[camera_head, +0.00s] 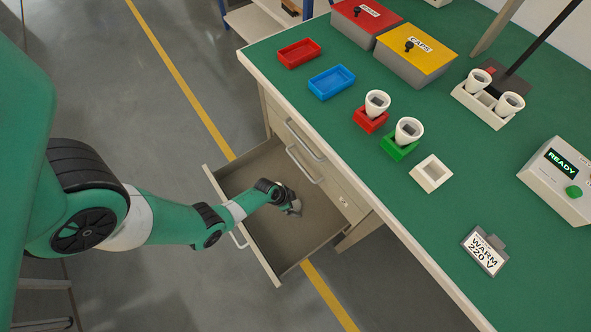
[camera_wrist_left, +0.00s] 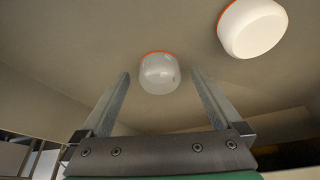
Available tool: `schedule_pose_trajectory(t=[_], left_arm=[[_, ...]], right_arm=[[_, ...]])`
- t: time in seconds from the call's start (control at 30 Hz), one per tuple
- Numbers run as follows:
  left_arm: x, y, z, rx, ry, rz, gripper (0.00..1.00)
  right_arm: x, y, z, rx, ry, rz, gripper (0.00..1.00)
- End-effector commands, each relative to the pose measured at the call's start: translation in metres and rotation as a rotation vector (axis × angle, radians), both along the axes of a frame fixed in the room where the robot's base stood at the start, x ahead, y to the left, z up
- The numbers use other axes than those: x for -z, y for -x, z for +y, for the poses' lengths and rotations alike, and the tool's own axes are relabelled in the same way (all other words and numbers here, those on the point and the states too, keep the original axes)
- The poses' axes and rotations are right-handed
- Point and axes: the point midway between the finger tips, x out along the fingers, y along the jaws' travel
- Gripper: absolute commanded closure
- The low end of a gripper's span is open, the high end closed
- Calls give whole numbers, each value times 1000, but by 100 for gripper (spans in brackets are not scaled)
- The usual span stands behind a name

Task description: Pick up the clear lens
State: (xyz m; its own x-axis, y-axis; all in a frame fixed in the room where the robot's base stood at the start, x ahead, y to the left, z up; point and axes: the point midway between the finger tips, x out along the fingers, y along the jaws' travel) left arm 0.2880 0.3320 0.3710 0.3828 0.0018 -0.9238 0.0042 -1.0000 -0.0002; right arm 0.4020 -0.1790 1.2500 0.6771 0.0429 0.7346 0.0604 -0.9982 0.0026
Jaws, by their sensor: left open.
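The clear lens (camera_wrist_left: 160,74) is a greyish, glossy, see-through dome with an orange rim. It lies on the drawer floor in the left wrist view, ahead of my left gripper and in line with the gap between its fingers. My left gripper (camera_head: 294,208) is open and reaches down into the pulled-out drawer (camera_head: 250,238). The fingers do not appear to touch the lens. In the head view I cannot make out the lens; my gripper and wrist cover that spot. My right gripper is not in view.
An opaque white lens (camera_wrist_left: 252,28) with an orange rim lies to the right of the clear one. The drawer walls surround my gripper, and the green bench (camera_head: 440,210) stands beside it. Bulbs in a red holder (camera_head: 371,120) and a green holder (camera_head: 399,147) stand on the bench.

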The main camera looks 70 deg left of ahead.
Motion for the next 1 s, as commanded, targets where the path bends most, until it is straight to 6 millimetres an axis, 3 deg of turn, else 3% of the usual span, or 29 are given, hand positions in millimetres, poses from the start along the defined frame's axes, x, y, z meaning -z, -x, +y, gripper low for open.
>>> schedule_pose_trajectory(t=[0.13,0.6,0.87,1.0], left_arm=[[-2,0,0,0,0,0,3],[-2,1,0,0,0,0,87],[-4,0,0,0,0,0,88],[-14,1,0,0,0,0,88]], right_arm=[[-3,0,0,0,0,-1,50],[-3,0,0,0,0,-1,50],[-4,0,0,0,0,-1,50],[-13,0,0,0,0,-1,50]])
